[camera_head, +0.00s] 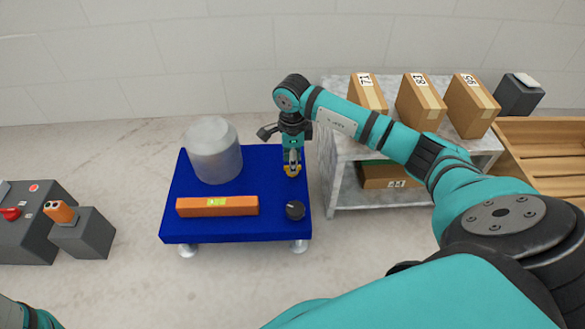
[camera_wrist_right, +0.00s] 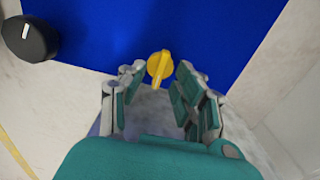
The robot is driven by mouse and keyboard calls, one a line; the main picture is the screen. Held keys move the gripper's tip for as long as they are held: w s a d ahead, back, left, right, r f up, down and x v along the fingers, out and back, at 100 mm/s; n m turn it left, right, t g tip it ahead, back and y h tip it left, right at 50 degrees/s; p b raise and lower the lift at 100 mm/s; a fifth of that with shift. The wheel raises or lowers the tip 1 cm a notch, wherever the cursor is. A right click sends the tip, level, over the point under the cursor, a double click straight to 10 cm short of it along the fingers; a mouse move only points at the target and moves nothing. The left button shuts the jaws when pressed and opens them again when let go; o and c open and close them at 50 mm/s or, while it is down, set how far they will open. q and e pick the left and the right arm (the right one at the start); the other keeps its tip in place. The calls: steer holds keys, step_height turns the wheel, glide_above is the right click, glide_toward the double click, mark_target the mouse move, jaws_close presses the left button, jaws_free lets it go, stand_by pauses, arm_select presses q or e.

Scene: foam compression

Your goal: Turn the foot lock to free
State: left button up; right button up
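A yellow knob (camera_head: 292,170) with a raised grip bar is at the right edge of the blue platform (camera_head: 180,226). It also shows in the right wrist view (camera_wrist_right: 160,67), its bar tilted slightly from upright. My right gripper (camera_head: 293,160) points down over it; in the wrist view the fingers (camera_wrist_right: 161,78) are apart, one on each side of the knob. Whether they touch it cannot be told. A black dial (camera_head: 295,210) with a white mark sits at the platform's front right corner and in the wrist view (camera_wrist_right: 30,38). My left gripper is out of view.
A shelf (camera_head: 338,185) with cardboard boxes (camera_head: 420,100) stands close at the right. Dark control boxes (camera_head: 82,236) stand on the floor at the left.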

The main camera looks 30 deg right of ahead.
steer(key=shift+f, duration=0.6)
jaws_close()
